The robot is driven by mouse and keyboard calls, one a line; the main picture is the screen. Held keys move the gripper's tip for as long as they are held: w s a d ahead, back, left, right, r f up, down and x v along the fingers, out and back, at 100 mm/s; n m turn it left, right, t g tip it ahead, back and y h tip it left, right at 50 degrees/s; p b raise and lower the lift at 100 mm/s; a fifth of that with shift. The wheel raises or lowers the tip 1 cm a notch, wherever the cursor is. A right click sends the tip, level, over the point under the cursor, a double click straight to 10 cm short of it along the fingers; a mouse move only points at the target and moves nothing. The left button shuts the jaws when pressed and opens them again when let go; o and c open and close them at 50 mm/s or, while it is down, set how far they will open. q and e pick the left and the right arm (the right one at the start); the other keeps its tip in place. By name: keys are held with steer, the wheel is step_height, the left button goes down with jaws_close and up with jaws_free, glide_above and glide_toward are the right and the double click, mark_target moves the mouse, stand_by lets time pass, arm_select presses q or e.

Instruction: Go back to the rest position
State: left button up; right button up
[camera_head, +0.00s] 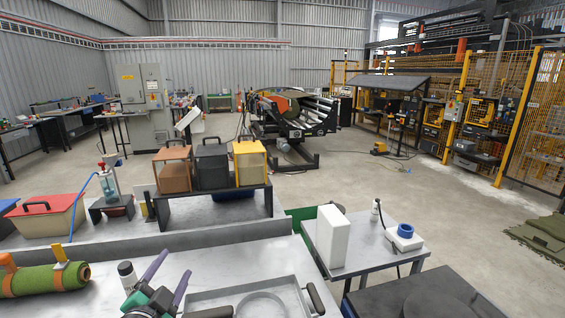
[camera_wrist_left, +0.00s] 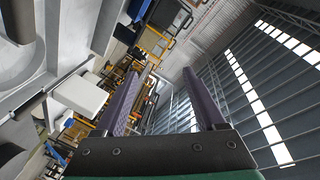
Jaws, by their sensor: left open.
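My left gripper (camera_head: 169,276) is in the lower middle of the head view, above the near metal bench (camera_head: 180,252). Its two purple fingers stand apart with nothing between them. In the left wrist view the open fingers (camera_wrist_left: 165,92) point out over the room, with the wall and roof behind. A green turf roll (camera_head: 45,281) with orange bands lies on the bench at the far left, apart from the gripper. My right gripper does not show in either view.
A metal tray (camera_head: 222,301) sits just right of the gripper. Behind the bench, a black rack (camera_head: 222,206) carries brown, dark and yellow boxes. Open floor lies beyond.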

arm_select(q)
steer(key=s+f+n+g, duration=0.8)
steer(key=s+f+g, duration=0.5)
steer(key=s+f, duration=0.75)
step_height(320, 180, down, 29)
steer(key=s+g+b, duration=0.1)
steer(key=s+b, duration=0.1)
steer(key=b, duration=0.3)
steer(key=s+a+f+g+b, duration=0.1)
steer(key=s+f+b, duration=0.4)
steer(key=s+f, duration=1.2)
step_height(320, 180, down, 4)
steer(key=shift+a+r+m+g+h, duration=0.15)
steer(key=shift+a+m+g+h, duration=0.2)
steer(key=shift+a, duration=0.35)
